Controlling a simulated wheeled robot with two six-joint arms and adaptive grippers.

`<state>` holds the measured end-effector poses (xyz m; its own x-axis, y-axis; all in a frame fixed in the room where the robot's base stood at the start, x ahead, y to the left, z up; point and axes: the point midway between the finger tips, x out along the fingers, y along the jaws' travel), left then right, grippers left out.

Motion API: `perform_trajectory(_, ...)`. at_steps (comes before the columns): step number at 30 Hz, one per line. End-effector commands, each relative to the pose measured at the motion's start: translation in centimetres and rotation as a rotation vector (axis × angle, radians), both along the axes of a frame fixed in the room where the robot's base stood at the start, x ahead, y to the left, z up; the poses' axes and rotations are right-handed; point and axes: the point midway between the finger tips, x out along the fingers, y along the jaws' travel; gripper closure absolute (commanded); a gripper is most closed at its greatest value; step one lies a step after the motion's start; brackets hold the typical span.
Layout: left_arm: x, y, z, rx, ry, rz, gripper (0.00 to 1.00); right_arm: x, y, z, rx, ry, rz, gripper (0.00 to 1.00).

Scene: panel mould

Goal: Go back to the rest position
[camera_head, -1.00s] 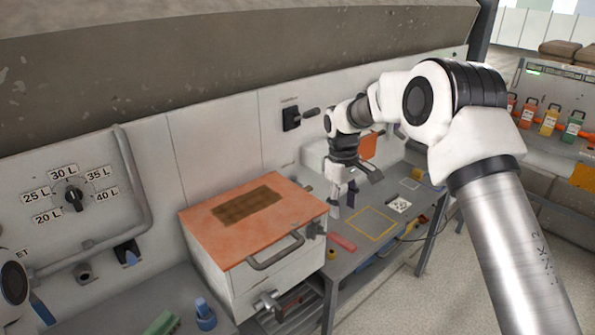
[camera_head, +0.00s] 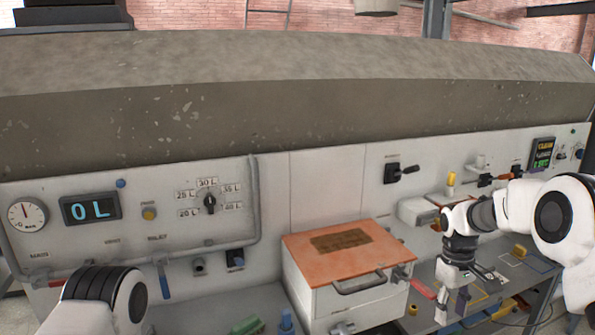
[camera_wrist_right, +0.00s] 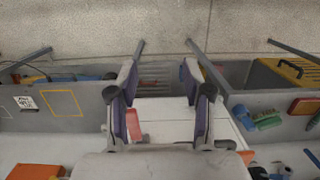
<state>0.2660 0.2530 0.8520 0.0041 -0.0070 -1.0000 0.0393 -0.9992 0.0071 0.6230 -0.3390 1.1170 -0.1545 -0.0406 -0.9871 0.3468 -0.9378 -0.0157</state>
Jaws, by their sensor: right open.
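My right gripper (camera_head: 452,303) hangs downward over the grey bench at the right of the head view, just right of the white box with the orange lid (camera_head: 305,252). In the right wrist view my right gripper (camera_wrist_right: 158,72) has its two fingers wide apart with nothing held between them. A red bar (camera_wrist_right: 133,125) lies below, beside the left finger. Of my left arm only a white and black link shows at the lower left of the head view; its gripper is out of the picture.
The panel wall carries a gauge (camera_head: 27,216), a display reading 0L (camera_head: 91,208) and a dial (camera_head: 209,202). The grey bench (camera_head: 428,275) has a yellow outlined square (camera_wrist_right: 62,104). Green (camera_head: 247,326) and blue (camera_head: 286,322) items stand at the front.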

Motion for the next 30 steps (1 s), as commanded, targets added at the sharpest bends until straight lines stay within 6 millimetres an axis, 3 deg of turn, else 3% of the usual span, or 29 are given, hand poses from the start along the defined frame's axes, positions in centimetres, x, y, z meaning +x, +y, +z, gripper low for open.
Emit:
perform_trajectory(1,0.0,0.0,-0.6,0.000,-0.001,0.000,0.30,-0.5,0.2,-1.7,-0.001,0.024,0.003,0.50)
perform_trajectory(8,0.0,0.0,-1.9,0.000,0.000,0.000,0.30,-4.6,1.3,-8.4,0.003,0.168,0.021,0.50)
perform_trajectory(14,0.0,0.0,-3.6,0.000,0.000,0.000,0.30,-10.8,2.9,-16.8,0.017,0.305,0.037,0.50)
perform_trajectory(17,0.0,0.0,-4.8,0.000,0.000,0.000,0.30,-15.9,4.3,-22.8,0.027,0.367,0.030,0.50)
perform_trajectory(20,0.0,0.0,-6.1,0.000,0.000,0.000,0.30,-22.7,5.8,-28.8,0.036,0.405,0.004,0.50)
perform_trajectory(24,0.0,0.0,-7.9,0.000,0.000,0.000,0.30,-33.8,7.9,-34.9,0.033,0.385,-0.087,0.50)
perform_trajectory(27,0.0,0.0,-8.2,0.000,0.000,0.000,0.30,-39.2,8.8,-35.7,0.016,0.278,-0.184,0.50)
perform_trajectory(30,0.0,0.0,-7.9,0.000,0.000,0.000,0.30,-40.1,8.9,-34.5,0.005,0.113,-0.277,0.50)
